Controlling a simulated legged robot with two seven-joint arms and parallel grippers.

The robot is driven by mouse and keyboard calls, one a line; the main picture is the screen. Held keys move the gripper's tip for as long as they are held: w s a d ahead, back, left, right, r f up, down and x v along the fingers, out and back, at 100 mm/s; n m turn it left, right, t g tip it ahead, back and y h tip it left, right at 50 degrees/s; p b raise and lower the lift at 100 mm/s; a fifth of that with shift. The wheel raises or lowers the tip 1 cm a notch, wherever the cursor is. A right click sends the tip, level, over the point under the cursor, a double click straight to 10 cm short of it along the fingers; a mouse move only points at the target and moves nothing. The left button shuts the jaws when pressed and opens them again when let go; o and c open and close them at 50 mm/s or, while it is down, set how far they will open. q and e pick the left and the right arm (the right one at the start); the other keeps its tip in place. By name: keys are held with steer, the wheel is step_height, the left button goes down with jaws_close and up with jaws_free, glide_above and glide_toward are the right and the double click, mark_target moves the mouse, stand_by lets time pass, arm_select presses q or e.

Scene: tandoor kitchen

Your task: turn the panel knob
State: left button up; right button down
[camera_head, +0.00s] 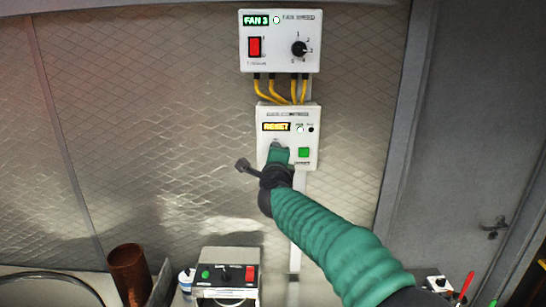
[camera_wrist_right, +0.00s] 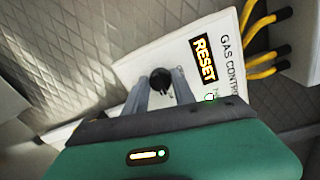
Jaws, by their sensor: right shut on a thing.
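The gas control panel (camera_head: 309,126) is a white box on the wall, with a lit RESET label, a small light and a green button (camera_head: 303,152). My right gripper (camera_head: 279,155) reaches its lower left face and hides that part in the head view. In the right wrist view the panel (camera_wrist_right: 189,88) appears tilted, and a black knob (camera_wrist_right: 160,79) stands on it between the two grey fingertips of my right gripper (camera_wrist_right: 161,84). The gripper is shut on the knob. My left gripper is not in view.
Above is a white fan speed box (camera_head: 282,40) with a red switch and black dial. Yellow cables (camera_head: 283,89) join both boxes. Below stand a small control unit (camera_head: 228,274), a brown cup (camera_head: 129,272) and a white bottle (camera_head: 187,279). A grey door (camera_head: 470,130) is at right.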

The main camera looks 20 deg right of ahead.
steer(key=shift+f, duration=0.5)
steer(key=c, duration=1.5)
jaws_free()
steer(key=o, duration=0.5)
steer(key=shift+s+r, duration=0.1)
steer(key=shift+r, duration=0.1)
steer(key=shift+c, duration=0.2)
steer(key=shift+d, duration=0.15)
steer(key=b+v, duration=0.3)
steer(key=v, duration=1.3)
steer(key=shift+s+b, duration=0.35)
steer(key=shift+b, duration=0.05)
steer(key=shift+r, duration=0.1)
